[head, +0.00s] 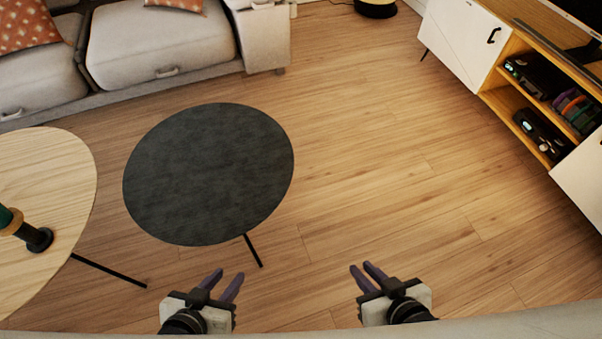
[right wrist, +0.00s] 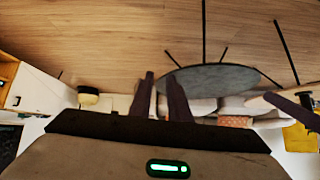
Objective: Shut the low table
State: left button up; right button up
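A round dark low table (head: 208,172) stands left of the middle in the head view, with one thin black leg showing. Its dark top also shows in the right wrist view (right wrist: 215,78), where the picture is upside down. A round light wood table (head: 45,190) stands at the left edge. I see no open door or drawer on either table. My left gripper (head: 228,274) is open and empty, nearer to me than the dark table. My right gripper (head: 361,266) is open and empty over bare floor, right of the dark table. Neither gripper touches anything.
A grey sofa (head: 160,45) stands behind the tables. A white and wood cabinet (head: 465,40) is at the right, with a black handle and open shelves holding devices. A dark green and black object (head: 38,238) is on the wood table. Floor between table and cabinet is clear.

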aim_at(209, 174)
jog(key=z, duration=1.7)
jog(key=i, duration=0.85)
jog(key=u, duration=2.8)
